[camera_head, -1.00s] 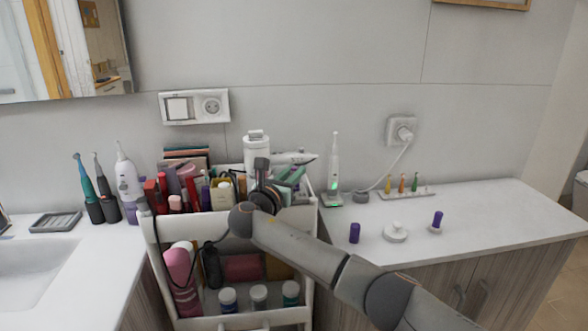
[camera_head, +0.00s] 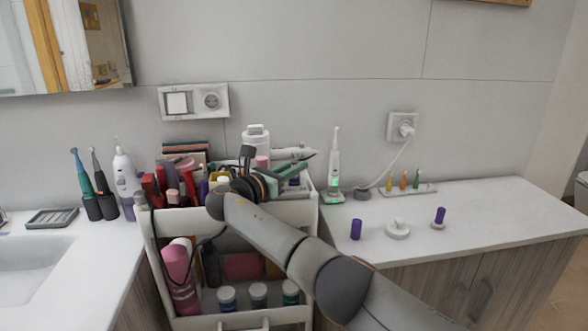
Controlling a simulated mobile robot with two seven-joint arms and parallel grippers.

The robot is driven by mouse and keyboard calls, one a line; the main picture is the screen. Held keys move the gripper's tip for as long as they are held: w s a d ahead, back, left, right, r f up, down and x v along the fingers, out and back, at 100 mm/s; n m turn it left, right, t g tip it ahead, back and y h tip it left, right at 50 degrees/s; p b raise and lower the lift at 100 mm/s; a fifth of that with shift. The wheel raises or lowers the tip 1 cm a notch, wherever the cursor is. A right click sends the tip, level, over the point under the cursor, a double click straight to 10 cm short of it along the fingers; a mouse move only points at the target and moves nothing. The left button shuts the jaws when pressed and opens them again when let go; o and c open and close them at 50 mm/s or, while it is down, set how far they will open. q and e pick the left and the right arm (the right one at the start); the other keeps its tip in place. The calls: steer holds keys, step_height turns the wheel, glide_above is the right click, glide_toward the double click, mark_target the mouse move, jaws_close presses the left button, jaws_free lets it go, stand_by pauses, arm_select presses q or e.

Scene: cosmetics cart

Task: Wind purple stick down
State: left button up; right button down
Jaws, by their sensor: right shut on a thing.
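A short purple cylinder (camera_head: 356,229) stands upright on the right counter. Another purple piece (camera_head: 440,215) stands on a small pale base (camera_head: 437,226) farther right. I cannot tell which is the purple stick, or whether it is another purple item in the cart. My right gripper (camera_head: 248,158) is over the top tray of the white cart (camera_head: 313,240), among the cosmetics. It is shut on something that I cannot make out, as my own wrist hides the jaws. My left gripper is not in view.
A round white piece (camera_head: 397,229) sits between the purple pieces. A lit toothbrush (camera_head: 335,170) and a rack of coloured brush heads (camera_head: 405,188) stand behind. Bottles and tubes crowd the cart's top tray. The right counter's far end is clear.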

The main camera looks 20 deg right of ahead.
stand_by(0.3)
steer(key=c, duration=0.8)
jaws_free()
steer(key=shift+o, duration=0.2)
steer(key=v, duration=1.2)
steer(key=shift+a, duration=0.25)
steer(key=shift+s, duration=0.1)
